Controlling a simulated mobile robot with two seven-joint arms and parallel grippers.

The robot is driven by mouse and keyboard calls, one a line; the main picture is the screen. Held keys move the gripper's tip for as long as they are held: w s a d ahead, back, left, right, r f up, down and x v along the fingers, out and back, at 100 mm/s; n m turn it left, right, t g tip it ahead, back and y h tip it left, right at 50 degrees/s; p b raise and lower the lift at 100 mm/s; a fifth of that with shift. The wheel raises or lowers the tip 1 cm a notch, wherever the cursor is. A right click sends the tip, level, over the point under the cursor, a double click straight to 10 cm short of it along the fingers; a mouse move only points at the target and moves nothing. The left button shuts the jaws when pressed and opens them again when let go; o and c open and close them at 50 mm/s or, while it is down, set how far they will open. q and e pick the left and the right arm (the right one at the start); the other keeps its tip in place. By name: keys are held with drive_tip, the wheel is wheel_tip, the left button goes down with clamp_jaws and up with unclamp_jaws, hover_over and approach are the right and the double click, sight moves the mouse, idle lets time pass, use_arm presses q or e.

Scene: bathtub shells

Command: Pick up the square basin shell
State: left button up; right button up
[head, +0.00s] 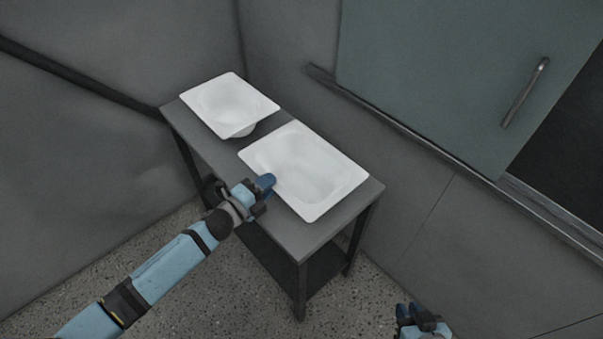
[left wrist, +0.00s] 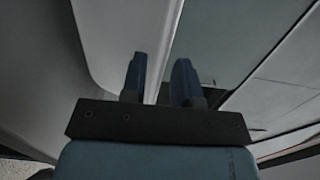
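Two white shells rest on a grey table. The squarer one, which looks like the square basin shell (head: 217,100), is at the table's far left end, its rounded bowl bulging below the rim. The longer rectangular shell (head: 305,170) lies on the nearer right part. My left gripper (head: 266,182) is at the rectangular shell's near left edge, apart from the square one. In the left wrist view the two blue fingers (left wrist: 160,82) stand apart, with a white shell's edge behind and between them; contact cannot be told. My right gripper (head: 410,312) is low at the bottom edge, its fingers unclear.
The grey table (head: 298,244) has dark legs and little bare top around the shells. Grey walls stand behind and to the left. A greenish panel with a metal handle (head: 525,92) is at the upper right. Speckled floor (head: 225,290) is clear in front.

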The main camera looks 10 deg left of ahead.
use_arm(q)
clamp_jaws()
drive_tip(key=shift+r, duration=0.2)
